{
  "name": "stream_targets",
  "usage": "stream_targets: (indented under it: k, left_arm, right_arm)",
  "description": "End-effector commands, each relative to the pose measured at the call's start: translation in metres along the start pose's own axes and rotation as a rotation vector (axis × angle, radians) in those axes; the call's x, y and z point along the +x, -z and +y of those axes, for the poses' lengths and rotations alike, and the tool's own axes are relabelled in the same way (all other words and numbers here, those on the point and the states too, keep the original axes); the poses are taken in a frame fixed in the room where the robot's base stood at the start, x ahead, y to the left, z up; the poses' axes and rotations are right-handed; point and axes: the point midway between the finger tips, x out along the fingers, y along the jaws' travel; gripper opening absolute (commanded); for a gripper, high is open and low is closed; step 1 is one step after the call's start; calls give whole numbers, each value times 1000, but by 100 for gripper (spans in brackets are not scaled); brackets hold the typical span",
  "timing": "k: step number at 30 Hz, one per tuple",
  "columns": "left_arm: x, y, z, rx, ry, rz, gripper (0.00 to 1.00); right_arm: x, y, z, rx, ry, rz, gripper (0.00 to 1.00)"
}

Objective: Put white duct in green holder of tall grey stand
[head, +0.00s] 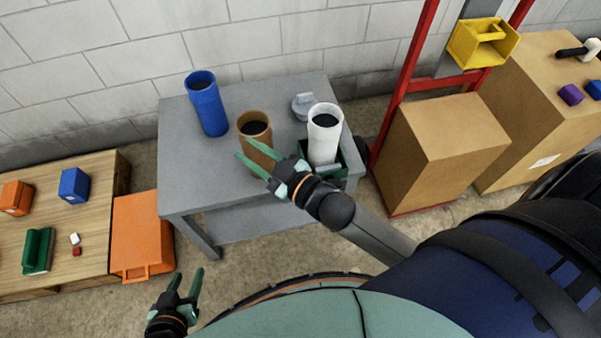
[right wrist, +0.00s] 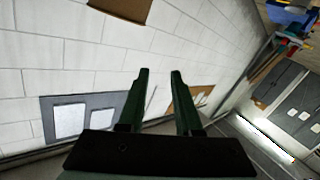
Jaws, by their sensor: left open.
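The white duct (head: 325,136) stands upright at the right end of the grey stand (head: 205,183). Its lower end is inside the walls of the green holder (head: 346,158), which are partly hidden behind the duct and my right arm. My right gripper (head: 243,147) is open, left of the white duct and apart from it. Its fingers overlap the brown duct in the head view, but the right wrist view shows nothing between the fingers (right wrist: 158,75). My left gripper (head: 187,277) is open and empty, low over the floor at bottom left.
A blue duct (head: 208,108), a brown duct (head: 256,126) and a grey fitting (head: 302,106) stand on the grey stand. A wooden table (head: 100,178) and orange crate (head: 140,230) are left. Cardboard boxes (head: 440,150), a red frame (head: 400,88) and yellow bin (head: 482,48) are right.

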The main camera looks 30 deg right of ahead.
Motion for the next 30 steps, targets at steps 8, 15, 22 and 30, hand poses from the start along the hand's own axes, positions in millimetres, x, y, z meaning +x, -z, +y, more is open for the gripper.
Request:
stream_targets:
  k: [8,15,22,30]
  left_arm:
    - [0,3,0,0,0,6,50]
    - [0,3,0,0,-1,6,50]
    - [0,2,1,-1,-1,5,50]
    - [-1,0,1,-2,-2,0,50]
  right_arm:
    - [-111,-132,-48,364,-26,-598,33]
    - [-132,-146,-62,419,-10,-687,33]
    - [-132,-146,-61,417,-10,-685,33]
    - [-131,-146,-61,417,-11,-684,33]
